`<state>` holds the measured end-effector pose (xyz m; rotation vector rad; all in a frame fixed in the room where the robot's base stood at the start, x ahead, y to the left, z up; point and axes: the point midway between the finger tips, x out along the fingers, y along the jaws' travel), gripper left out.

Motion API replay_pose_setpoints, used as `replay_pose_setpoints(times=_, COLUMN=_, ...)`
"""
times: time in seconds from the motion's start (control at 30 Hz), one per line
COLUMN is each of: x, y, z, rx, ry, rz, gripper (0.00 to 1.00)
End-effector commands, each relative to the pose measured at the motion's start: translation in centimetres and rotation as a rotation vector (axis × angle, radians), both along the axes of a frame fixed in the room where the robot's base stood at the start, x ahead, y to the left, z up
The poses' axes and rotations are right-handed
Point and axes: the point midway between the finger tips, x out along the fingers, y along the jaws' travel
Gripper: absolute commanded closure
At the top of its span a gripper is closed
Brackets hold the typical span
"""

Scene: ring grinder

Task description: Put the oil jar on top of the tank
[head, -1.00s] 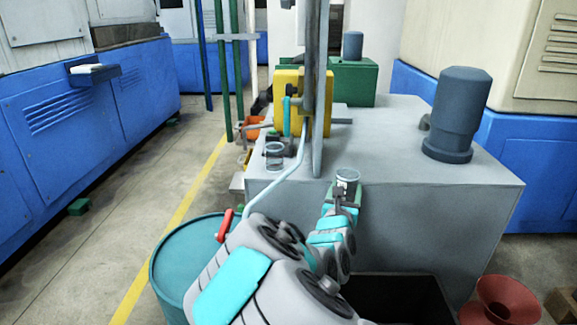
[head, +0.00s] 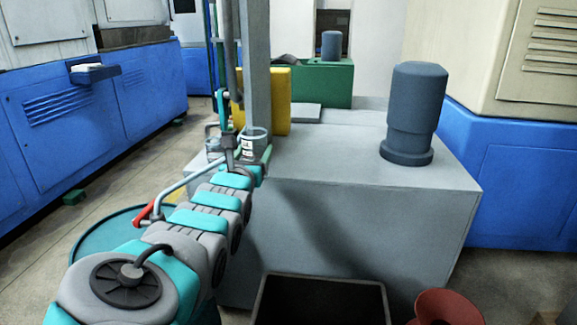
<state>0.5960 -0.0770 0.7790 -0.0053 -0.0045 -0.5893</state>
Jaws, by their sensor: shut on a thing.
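The oil jar (head: 256,134), a small clear jar with a whitish label, is upright at the end of my arm. My gripper (head: 247,157) is shut on it, though the fingers are small and partly hidden behind the arm. The tank (head: 340,158) is the large grey box with a flat top. In the picture the jar overlaps the left part of that top, just in front of the grey post. I cannot tell whether its base touches the surface.
A grey post (head: 256,60), thin pipes and a yellow box (head: 276,102) stand close behind the jar. A dark blue motor (head: 415,110) stands on the tank's right side. The middle of the top is clear. A black bin (head: 320,302) and a red funnel (head: 447,308) are in front.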

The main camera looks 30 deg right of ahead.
Motion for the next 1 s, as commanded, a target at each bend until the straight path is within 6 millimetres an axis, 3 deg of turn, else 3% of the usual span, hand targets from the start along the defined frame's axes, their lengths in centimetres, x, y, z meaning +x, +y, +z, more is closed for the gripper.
replay_pose_setpoints(times=0.17, x=0.4, y=-1.0, z=0.0, rx=0.008, ry=0.005, rz=-0.007, gripper=1.00)
replay_pose_setpoints(times=0.8, x=9.7, y=-9.6, z=-1.1, rx=0.006, ry=0.004, rz=-0.006, gripper=1.00)
replay_pose_setpoints(times=1.0, x=10.9, y=-10.3, z=-1.1, rx=0.005, ry=0.000, rz=-0.002, gripper=1.00)
